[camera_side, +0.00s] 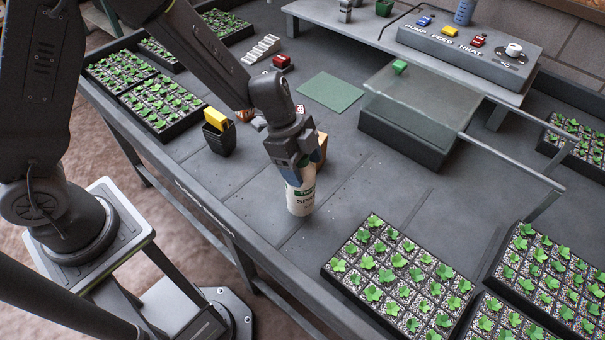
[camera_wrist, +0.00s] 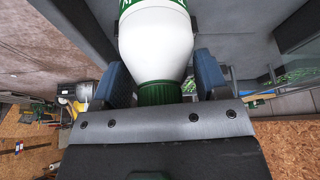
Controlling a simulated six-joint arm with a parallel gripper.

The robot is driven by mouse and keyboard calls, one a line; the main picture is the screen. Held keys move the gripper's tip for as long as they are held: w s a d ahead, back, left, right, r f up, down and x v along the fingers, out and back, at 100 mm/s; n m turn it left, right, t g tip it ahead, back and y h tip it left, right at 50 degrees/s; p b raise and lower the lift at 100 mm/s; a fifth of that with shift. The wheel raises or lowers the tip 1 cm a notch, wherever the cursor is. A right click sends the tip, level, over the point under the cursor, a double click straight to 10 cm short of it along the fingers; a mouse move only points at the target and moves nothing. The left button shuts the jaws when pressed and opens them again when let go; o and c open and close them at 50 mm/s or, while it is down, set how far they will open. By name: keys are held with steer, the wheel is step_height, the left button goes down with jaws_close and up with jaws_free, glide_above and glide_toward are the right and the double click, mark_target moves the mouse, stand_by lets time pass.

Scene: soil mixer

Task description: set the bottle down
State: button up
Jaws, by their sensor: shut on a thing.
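The white bottle (camera_side: 301,197) with a green label band is near the middle of the grey bench, in the side view. It looks upright, and its base is at or very close to the bench top; I cannot tell if it touches. My gripper (camera_side: 295,168) is above it, pointing down, shut on its upper part. In the wrist view the bottle (camera_wrist: 155,45) shows its white body and ribbed green cap between the two blue fingers of my gripper (camera_wrist: 160,88). The fingers hide part of the bottle's top in the side view.
A seedling tray (camera_side: 333,270) lies to the right of the bottle. A black pot (camera_side: 220,140) with a yellow item stands to the left. A tan block (camera_side: 321,148) is just behind my gripper. A green mat (camera_side: 331,92) and a lidded grey box (camera_side: 400,140) lie farther back.

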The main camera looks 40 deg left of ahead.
steer(key=shift+f, duration=1.85)
steer(key=o, duration=1.7)
steer(key=shift+c, duration=0.2)
steer(key=s+a+r+n+t+y, duration=0.1)
steer(key=s+a+r+n, duration=0.2)
steer(key=r, duration=0.5)
steer(key=s+a+r+n+t, duration=0.1)
steer(key=s+a+r+n, duration=0.15)
steer(key=r, duration=0.45)
steer(key=s+a+r+n+y, duration=0.15)
steer(key=s+a+r, duration=0.25)
steer(key=r, duration=0.4)
steer(key=s+a+r+n+t+y, duration=0.2)
steer(key=s+a+r+n, duration=0.1)
steer(key=s+n, duration=0.5)
steer(key=shift+s+a+n+t, duration=0.2)
steer(key=shift+a+n+t, duration=0.2)
steer(key=shift+a+n, duration=0.3)
